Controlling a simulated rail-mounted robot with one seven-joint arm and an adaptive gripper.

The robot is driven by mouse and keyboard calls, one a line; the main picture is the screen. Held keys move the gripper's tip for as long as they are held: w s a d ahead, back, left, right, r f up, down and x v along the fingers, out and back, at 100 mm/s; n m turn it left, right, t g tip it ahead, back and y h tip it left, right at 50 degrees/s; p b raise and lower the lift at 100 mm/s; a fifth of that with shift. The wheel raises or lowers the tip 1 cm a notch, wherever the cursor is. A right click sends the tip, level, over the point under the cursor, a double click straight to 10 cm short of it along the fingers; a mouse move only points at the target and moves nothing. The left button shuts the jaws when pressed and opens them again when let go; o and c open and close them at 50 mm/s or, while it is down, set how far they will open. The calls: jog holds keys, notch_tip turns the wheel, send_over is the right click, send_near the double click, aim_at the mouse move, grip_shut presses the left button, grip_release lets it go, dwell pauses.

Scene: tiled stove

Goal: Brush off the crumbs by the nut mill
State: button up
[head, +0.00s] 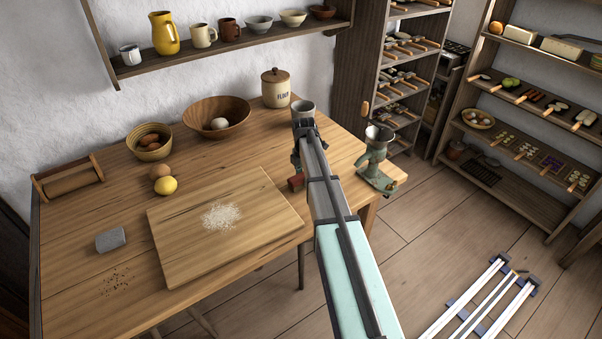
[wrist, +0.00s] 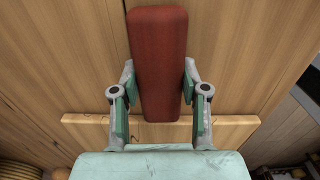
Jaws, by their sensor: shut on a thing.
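My gripper (wrist: 159,85) is shut on a dark red block-shaped thing (wrist: 158,45), perhaps a brush; no bristles show. In the head view this red thing (head: 296,183) is partly hidden by my arm, over the table right of the cutting board. The green nut mill (head: 378,160) with a grey hopper stands upright at the table's right corner, to the right of my arm. No crumbs are visible right beside it; my arm hides part of the table there. Dark crumbs (head: 115,283) lie at the table's front left, far from the mill.
A cutting board (head: 180,250) with a white powdery heap (head: 221,216) fills the table's front middle. A grey block (head: 110,239), a lemon (head: 165,186), a wooden bowl (head: 190,113) and a flour jar (head: 276,88) stand around it. Shelves line the back and right.

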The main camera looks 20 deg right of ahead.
jog(key=shift+s+d, duration=0.2)
jog(key=shift+s, duration=0.85)
jog(key=shift+s+d, duration=0.2)
jog(key=shift+s, duration=0.8)
jog(key=shift+s+d, duration=0.2)
jog(key=shift+s, duration=0.85)
jog(key=shift+s+d+r+p, duration=0.1)
jog(key=shift+r+p, duration=0.2)
jog(key=shift+p, duration=0.15)
notch_tip(320, 180, up, 8)
jog(key=p, duration=0.4)
jog(key=shift+f, duration=0.25)
